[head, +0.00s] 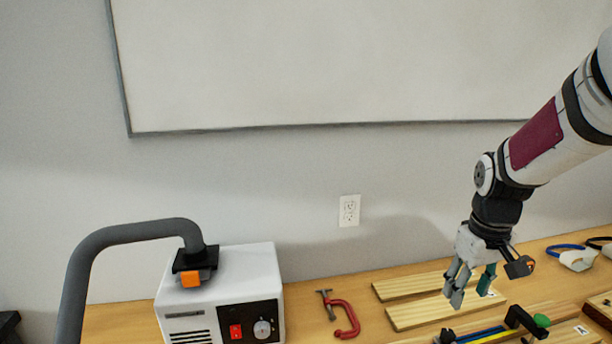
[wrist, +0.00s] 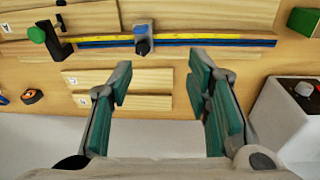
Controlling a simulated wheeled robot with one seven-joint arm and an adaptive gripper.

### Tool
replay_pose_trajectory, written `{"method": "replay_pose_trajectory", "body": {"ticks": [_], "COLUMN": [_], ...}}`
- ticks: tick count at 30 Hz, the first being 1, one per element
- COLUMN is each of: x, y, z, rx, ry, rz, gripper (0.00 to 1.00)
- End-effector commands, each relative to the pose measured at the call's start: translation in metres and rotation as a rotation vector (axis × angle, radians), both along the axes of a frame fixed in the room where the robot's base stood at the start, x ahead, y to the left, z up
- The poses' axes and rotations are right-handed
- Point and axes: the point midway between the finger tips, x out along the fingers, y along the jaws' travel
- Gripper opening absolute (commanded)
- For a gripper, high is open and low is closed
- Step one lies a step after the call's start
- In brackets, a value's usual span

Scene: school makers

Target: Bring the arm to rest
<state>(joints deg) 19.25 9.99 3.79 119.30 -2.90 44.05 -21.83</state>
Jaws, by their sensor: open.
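My gripper (head: 470,285) hangs from the arm at the right of the head view, fingers pointing down above wooden boards on the bench. In the wrist view its two teal-padded fingers (wrist: 160,85) are spread well apart with nothing between them. The fingers appear above the boards, and no contact with them shows. The arm reaches in from the upper right of the head view.
The wooden bench (head: 300,318) holds a white box machine (head: 222,283) with a grey hose (head: 130,232), a red clamp (head: 347,320), pale boards (head: 415,314) and a green-ended clamp (head: 528,321). A whiteboard (head: 330,60) and outlet (head: 349,210) are on the wall behind.

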Motion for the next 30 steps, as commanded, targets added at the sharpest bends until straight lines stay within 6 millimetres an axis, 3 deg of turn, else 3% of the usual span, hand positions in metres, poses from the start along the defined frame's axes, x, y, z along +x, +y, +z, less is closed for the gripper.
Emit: {"method": "replay_pose_trajectory", "body": {"ticks": [1, 6, 13, 22, 30], "x": [-0.009, -0.041, -0.093, -0.163, -0.194], "y": [0.011, 0.040, 0.075, 0.108, 0.119], "z": [0.017, 0.057, 0.095, 0.116, 0.116], "rx": [-0.007, -0.014, -0.001, 0.049, 0.085], "ry": [-0.027, -0.093, -0.188, -0.303, -0.351], "rz": [-0.004, -0.030, -0.063, -0.105, -0.124], "gripper": [0.45, 0.45, 0.45, 0.45, 0.45]}}
